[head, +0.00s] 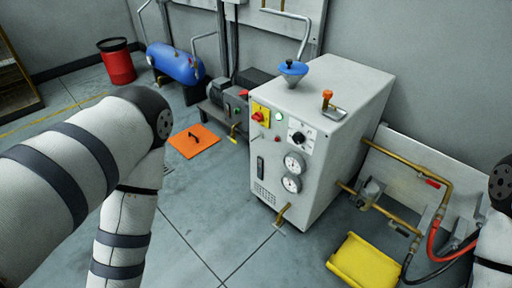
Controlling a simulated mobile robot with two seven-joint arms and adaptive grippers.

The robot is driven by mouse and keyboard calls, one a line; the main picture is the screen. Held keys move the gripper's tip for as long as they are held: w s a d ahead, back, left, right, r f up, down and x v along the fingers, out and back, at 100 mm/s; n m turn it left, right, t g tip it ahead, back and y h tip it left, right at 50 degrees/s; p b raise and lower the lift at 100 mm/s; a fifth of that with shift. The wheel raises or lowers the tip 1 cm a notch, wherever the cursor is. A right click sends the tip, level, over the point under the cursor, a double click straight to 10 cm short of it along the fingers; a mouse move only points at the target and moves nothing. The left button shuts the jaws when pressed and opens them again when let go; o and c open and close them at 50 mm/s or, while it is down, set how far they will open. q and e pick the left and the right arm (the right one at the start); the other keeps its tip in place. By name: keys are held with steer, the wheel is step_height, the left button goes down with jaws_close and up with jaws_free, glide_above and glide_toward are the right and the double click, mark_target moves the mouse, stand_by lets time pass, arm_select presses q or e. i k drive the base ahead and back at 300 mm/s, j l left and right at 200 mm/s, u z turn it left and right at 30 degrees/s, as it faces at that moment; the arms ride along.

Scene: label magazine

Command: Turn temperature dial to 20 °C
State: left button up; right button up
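The temperature dial (298,138) is a small black knob on a white square plate, high on the front panel of a light grey machine cabinet (346,112). Its scale marks are too small to read, so I cannot tell its setting. Two round gauges (294,162) sit below it, and a red switch on a yellow plate (260,115) is to its left. My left arm fills the left side of the view, and part of my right arm shows at the right edge. Neither gripper is in view.
A blue funnel (293,70) and an orange-topped valve (327,97) stand on the cabinet. A yellow bin (364,263), brass pipes (401,157) and hoses lie at the right. An orange plate (194,141) is on the floor. Floor before the cabinet is clear.

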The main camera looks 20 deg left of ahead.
mark_target(299, 139)
steer(key=i+j+u, duration=0.2)
steer(key=j+u, duration=0.25)
steer(key=j, duration=0.2)
steer(key=i+j+u, duration=0.2)
steer(key=k+j, duration=0.05)
